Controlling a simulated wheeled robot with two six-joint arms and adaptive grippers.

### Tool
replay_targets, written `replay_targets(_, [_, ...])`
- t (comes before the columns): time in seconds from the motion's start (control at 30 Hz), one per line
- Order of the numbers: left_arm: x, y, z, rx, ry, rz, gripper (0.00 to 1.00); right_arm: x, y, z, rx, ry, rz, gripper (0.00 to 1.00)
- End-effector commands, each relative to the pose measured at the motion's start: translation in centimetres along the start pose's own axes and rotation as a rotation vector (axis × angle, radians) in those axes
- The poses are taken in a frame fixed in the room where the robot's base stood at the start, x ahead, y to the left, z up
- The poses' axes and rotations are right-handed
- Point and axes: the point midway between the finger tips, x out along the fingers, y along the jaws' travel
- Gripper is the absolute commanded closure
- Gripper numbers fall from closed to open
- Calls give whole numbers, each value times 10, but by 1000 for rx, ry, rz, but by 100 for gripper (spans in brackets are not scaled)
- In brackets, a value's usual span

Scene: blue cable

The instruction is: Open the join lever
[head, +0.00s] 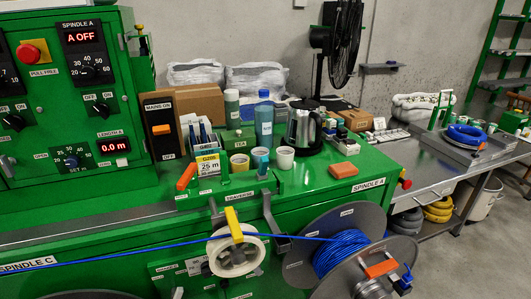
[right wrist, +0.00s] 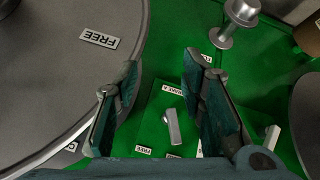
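No label that I can read says join, so I cannot tell which lever is the join lever. In the head view, an orange lever (head: 187,176) stands tilted at the left end of the bench fixtures. A yellow lever (head: 234,225) stands over a white cable wheel (head: 236,252). My right gripper (right wrist: 163,85) is open and empty in the right wrist view. Beyond its fingers, a small silver lever (right wrist: 171,126) sits on a green panel, apart from them. Neither gripper shows in the head view.
Blue cable (head: 120,250) runs from the left past the white wheel to a reel (head: 335,250) at the right. A kettle (head: 304,129), cups and bottles stand on the green bench. In the right wrist view, a large grey disc (right wrist: 60,60) lies close left of the fingers.

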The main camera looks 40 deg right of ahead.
Motion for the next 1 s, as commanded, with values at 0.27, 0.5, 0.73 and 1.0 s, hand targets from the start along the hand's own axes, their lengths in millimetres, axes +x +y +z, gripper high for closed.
replay_targets(0.27, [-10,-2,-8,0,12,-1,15,-157,70,-178,210,511,112,63])
replay_targets(0.5, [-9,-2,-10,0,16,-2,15,-226,100,-284,311,947,50,63])
replay_targets(0.73, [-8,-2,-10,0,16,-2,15,-213,107,-321,326,982,37,63])
replay_targets(1.0, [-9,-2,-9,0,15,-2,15,-171,119,-380,325,978,35,63])
